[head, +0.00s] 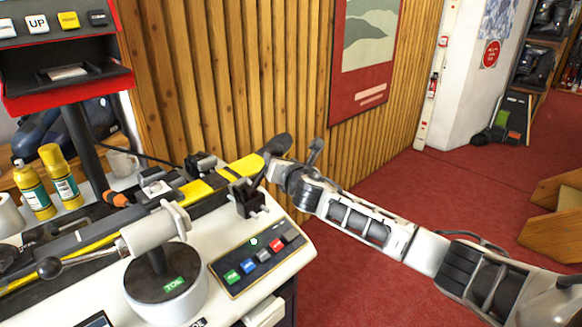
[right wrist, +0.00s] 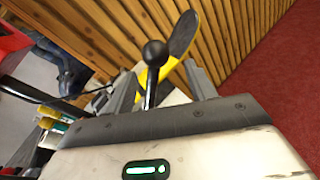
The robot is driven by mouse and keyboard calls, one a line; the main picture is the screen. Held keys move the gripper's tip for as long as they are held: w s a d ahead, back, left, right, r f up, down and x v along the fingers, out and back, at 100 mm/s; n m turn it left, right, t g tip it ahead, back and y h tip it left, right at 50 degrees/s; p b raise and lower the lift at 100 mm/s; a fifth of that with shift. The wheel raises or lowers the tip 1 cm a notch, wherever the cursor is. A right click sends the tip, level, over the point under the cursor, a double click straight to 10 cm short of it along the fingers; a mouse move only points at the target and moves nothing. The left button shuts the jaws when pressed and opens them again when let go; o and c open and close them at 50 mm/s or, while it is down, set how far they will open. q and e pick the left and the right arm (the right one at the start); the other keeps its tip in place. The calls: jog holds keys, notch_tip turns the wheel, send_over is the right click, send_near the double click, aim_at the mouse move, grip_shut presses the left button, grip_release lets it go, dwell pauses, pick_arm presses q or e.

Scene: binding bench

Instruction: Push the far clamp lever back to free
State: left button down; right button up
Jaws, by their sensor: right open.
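The far clamp lever is a dark rod with a black ball knob (right wrist: 154,54), seen in the right wrist view. It stands between the two fingers of my right gripper (right wrist: 163,85), which are apart on either side of it. I cannot tell whether either finger touches it. In the head view the far clamp is a black block (head: 248,201) at the bench's far right end, and my right gripper (head: 270,170) is beside its top, partly hiding the lever. The ski's dark rounded tip (head: 277,145) lies just behind. My left gripper is out of view.
A near lever with a black ball knob (head: 48,268) joins a white cylinder (head: 155,233) on a round stand marked TOE. A button panel (head: 257,262) lies in front of the far clamp. Yellow bottles (head: 60,176) stand at left. A slatted wall (head: 225,80) rises behind.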

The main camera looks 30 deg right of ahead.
jog(key=d+v, duration=0.1)
jog(key=v, duration=0.5)
jog(key=shift+s+a, duration=0.15)
jog(key=shift+a, duration=0.15)
